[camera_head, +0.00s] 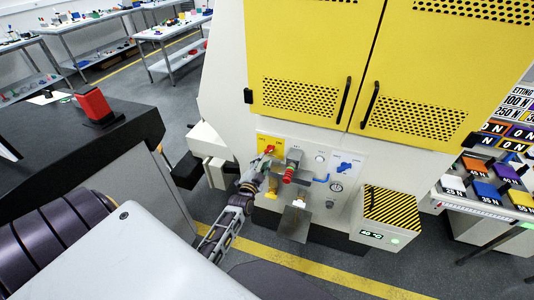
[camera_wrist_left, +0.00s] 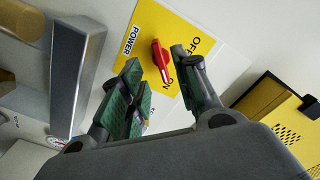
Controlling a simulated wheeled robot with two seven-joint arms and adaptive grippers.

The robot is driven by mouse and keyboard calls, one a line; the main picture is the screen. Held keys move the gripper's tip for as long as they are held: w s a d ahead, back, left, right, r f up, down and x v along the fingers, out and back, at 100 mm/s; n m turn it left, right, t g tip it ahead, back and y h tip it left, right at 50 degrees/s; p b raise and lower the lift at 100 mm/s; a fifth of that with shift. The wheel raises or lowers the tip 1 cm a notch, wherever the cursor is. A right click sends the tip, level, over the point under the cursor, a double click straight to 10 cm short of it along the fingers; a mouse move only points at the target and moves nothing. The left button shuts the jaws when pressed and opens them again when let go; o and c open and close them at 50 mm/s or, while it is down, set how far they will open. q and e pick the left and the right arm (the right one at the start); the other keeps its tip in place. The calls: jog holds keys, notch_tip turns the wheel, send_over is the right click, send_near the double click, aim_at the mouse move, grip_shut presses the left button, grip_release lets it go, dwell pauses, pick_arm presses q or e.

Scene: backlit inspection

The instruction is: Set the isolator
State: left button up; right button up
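The isolator is a small red handle (camera_head: 269,149) on a yellow plate (camera_head: 277,141) on the machine's front, below the yellow doors. In the left wrist view the red handle (camera_wrist_left: 162,62) sits on the yellow plate (camera_wrist_left: 178,30), marked POWER, OFF and a partly hidden ON. Its long narrow end points down in that view, near the ON lettering. My left gripper (camera_head: 264,163) is close in front of the plate. In the left wrist view its green-padded fingers (camera_wrist_left: 168,85) are apart, one on each side of the handle. I cannot tell whether they touch it. My right gripper is not in view.
A second red knob (camera_head: 289,175) on a grey fitting is just right of my left gripper. A striped box (camera_head: 388,212) juts out at the right. A black counter (camera_head: 60,140) stands at the left. Yellow doors (camera_head: 400,90) with black handles are above.

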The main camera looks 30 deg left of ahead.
aim_at(267, 153)
pick_arm(q)
jog(key=shift+x, duration=3.15)
jog(key=shift+c, duration=0.5)
grip_shut()
